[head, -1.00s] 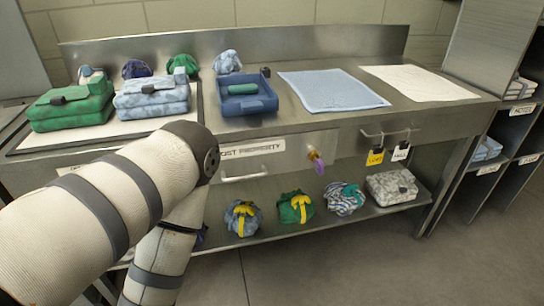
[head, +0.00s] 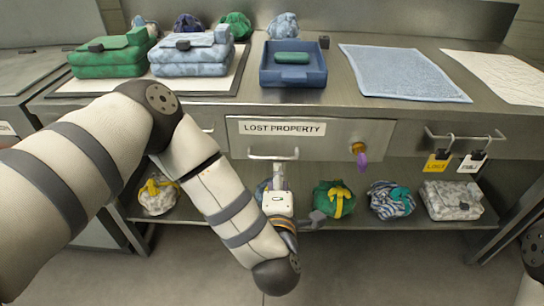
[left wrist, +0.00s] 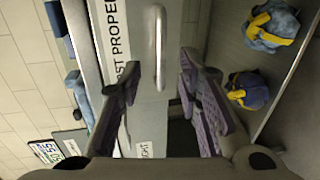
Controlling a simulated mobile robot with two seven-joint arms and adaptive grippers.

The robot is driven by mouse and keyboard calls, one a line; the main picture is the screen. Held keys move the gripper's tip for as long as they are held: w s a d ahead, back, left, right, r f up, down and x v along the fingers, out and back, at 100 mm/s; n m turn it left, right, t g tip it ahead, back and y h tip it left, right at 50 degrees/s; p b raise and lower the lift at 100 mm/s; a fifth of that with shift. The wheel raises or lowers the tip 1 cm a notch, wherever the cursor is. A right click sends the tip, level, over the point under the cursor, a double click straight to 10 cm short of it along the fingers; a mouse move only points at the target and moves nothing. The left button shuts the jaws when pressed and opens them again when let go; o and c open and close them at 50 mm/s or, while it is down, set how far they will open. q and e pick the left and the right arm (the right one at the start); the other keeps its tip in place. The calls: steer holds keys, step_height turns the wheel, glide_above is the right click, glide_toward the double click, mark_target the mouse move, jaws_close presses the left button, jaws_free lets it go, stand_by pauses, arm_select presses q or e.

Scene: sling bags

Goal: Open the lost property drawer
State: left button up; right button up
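The lost property drawer (head: 310,140) is in the steel bench front and looks shut, its face flush. It carries a LOST PROPERTY label (head: 285,128) and a metal bar handle (head: 273,156). My left gripper (head: 279,168) is just in front of and below the handle. In the left wrist view the left fingers (left wrist: 160,70) are spread apart, with the handle (left wrist: 159,45) ahead between their tips and no clear contact. A key with a purple tag (head: 360,158) sits at the drawer's right side. My right gripper is out of view.
On the bench top are a blue tray (head: 312,78), a blue mat (head: 395,73), and folded green (head: 108,62) and light blue bags (head: 190,62). Yellow and white tags hang from a rail (head: 465,137) at right. Several bundled bags, including a green one (head: 333,203), lie on the shelf below.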

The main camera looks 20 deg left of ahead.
mark_target(279, 160)
arm_select(q)
steer(key=b+x, duration=0.1)
steer(key=x, duration=0.9)
steer(key=shift+s+a, duration=0.1)
jaws_close()
